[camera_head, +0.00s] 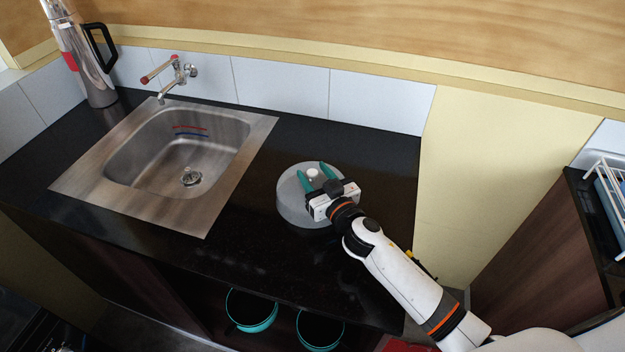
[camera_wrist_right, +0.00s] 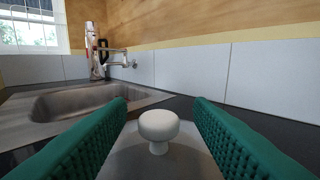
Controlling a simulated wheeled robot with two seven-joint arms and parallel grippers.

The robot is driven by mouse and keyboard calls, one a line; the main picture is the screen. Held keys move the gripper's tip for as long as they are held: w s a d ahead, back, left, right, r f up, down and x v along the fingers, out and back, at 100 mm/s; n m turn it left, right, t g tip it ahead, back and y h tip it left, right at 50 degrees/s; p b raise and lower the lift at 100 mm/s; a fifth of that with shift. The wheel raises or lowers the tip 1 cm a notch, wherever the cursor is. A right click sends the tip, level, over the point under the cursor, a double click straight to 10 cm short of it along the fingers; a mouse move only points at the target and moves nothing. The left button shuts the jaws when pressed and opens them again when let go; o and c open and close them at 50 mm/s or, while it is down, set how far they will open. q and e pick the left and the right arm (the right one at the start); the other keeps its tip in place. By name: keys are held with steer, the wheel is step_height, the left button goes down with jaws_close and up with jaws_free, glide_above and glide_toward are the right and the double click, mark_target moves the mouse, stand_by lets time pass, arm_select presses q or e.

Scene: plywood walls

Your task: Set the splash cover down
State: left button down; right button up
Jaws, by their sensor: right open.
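The splash cover (camera_head: 291,207) is a round grey dome with a white knob (camera_head: 312,172) on top. It rests on the black counter to the right of the sink. My right gripper (camera_head: 315,178) is over the cover with its green fingers open on either side of the knob. In the right wrist view the knob (camera_wrist_right: 159,128) stands upright between the fingers, with a gap on each side. The cover's top (camera_wrist_right: 150,158) shows below it. The gripper hides part of the cover in the head view. My left gripper is not in view.
A steel sink (camera_head: 222,178) with a tap (camera_head: 175,75) is set in the counter (camera_head: 260,250). A metal jug (camera_head: 92,70) stands at the back left. Two teal-rimmed pots (camera_head: 251,310) are on a shelf below. A white rack (camera_head: 607,185) is at the far right.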

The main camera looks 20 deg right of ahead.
steer(key=shift+w+a, duration=0.2)
steer(key=shift+w, duration=0.55)
steer(key=shift+s, duration=0.1)
jaws_close()
